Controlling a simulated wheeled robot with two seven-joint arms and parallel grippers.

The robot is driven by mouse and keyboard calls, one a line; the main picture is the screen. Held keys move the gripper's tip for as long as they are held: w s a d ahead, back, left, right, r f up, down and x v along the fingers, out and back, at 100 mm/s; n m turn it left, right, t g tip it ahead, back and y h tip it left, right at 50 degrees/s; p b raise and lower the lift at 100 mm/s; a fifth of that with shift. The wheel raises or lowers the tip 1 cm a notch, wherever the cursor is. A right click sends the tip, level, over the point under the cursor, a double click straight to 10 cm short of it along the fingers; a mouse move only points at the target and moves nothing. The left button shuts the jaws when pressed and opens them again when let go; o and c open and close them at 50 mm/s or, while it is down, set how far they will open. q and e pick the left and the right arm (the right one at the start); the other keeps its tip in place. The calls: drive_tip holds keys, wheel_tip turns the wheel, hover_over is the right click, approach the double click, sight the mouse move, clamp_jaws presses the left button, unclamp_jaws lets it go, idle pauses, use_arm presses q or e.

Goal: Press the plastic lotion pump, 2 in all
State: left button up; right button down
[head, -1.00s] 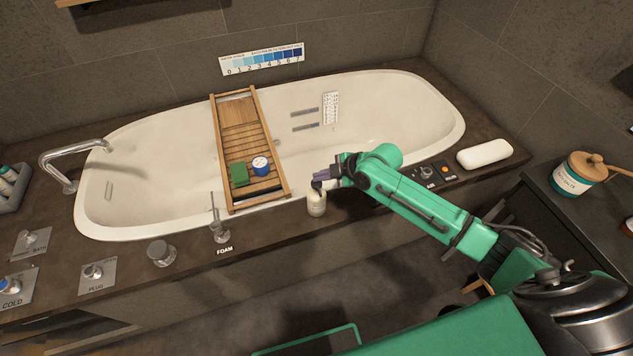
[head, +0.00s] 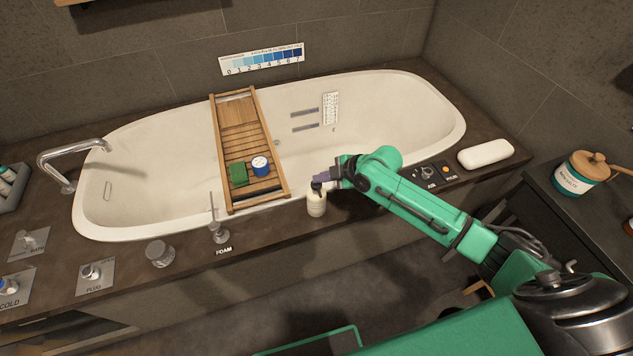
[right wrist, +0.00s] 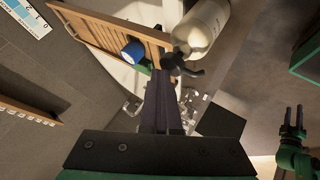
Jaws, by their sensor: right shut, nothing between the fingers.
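The lotion bottle (head: 317,205) is cream with a black pump head (head: 316,187) and stands upright on the front ledge of the bathtub. My right gripper (head: 322,176) is shut and empty, its dark fingers just above the pump head; I cannot tell whether they touch. In the right wrist view the bottle (right wrist: 205,22) and black pump (right wrist: 180,64) show beyond the tips of the shut fingers (right wrist: 161,90). My left gripper (right wrist: 293,116) shows at the right edge of the right wrist view, its two fingers apart, away from the bottle.
A wooden bath tray (head: 225,142) spans the tub (head: 385,105), carrying a green block (head: 238,174) and a blue-and-white tin (head: 260,165). A FOAM lever (head: 219,233) and round jar (head: 160,253) stand left of the bottle. A white bar (head: 486,154) lies right.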

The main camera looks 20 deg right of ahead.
sight(321, 184)
drive_tip(key=shift+s+f, duration=0.1)
drive_tip(key=shift+f, duration=0.25)
drive_tip(key=shift+r, duration=0.15)
drive_tip(key=shift+r+p, duration=0.9)
drive_tip(key=shift+r, duration=0.15)
wheel_tip(321, 184, up, 5)
drive_tip(key=p, duration=0.4)
drive_tip(key=shift+r+p, duration=0.15)
drive_tip(key=shift+p, duration=0.15)
